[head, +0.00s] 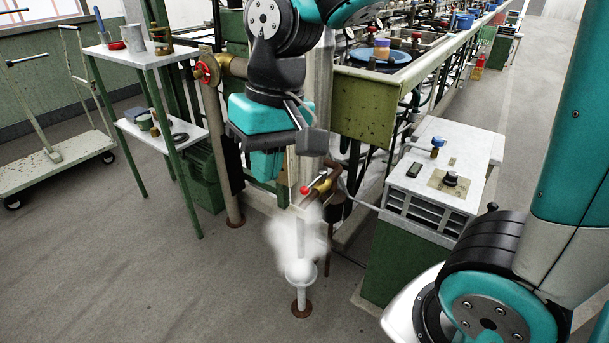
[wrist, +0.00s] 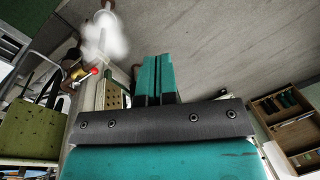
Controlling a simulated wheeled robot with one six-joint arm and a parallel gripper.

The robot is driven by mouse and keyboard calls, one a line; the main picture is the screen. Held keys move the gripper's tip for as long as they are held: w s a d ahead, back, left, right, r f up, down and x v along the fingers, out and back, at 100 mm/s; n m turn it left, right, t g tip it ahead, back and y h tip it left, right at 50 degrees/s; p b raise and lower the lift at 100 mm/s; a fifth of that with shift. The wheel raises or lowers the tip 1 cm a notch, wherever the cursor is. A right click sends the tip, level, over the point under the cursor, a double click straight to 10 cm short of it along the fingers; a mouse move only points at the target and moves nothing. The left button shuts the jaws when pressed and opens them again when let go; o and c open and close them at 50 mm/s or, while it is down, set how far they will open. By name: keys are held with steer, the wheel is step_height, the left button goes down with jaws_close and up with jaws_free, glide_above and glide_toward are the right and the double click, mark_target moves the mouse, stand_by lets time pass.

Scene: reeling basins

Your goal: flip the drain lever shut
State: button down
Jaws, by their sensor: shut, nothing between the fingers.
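The drain lever (head: 305,190) has a red knob and sits on a brass valve (head: 323,184) on a rusty pipe. White steam (head: 295,238) hangs below it, over a funnel-topped drain pipe (head: 301,277). The lever's exact angle is hard to tell. My gripper (head: 265,178) is shut and empty, pointing down, to the left of the lever and apart from it in the head view. In the wrist view my gripper (wrist: 153,60) has its fingers together. The red knob (wrist: 95,71) shows to their left, with the steam (wrist: 103,36) above it.
A green cabinet with a white top (head: 457,160) stands right of the valve. A vertical pipe with a red handwheel (head: 207,70) and a green-legged shelf (head: 135,55) stand left. The green basin frame (head: 375,105) is behind. The front-left floor is clear.

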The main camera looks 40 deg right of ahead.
steer(key=w+d+f+m+h, duration=0.1)
steer(key=w+d+m, duration=0.2)
steer(key=w+m, duration=0.25)
steer(key=w+d+f+m+h, duration=0.1)
steer(key=w+d+f+m, duration=0.2)
steer(key=w, duration=0.4)
steer(key=m+g+h+b, duration=0.15)
steer(key=m+g, duration=0.25)
steer(key=m, duration=2)
glide_above(314, 182)
steer(key=w+a, duration=0.3)
steer(key=w, duration=0.2)
step_height(314, 182, down, 13)
steer(key=shift+d, duration=0.15)
steer(key=shift+f, duration=0.15)
steer(key=b+x, duration=0.2)
steer(key=x, duration=0.7)
steer(key=shift+f+b, duration=0.4)
steer(key=shift+f, duration=0.05)
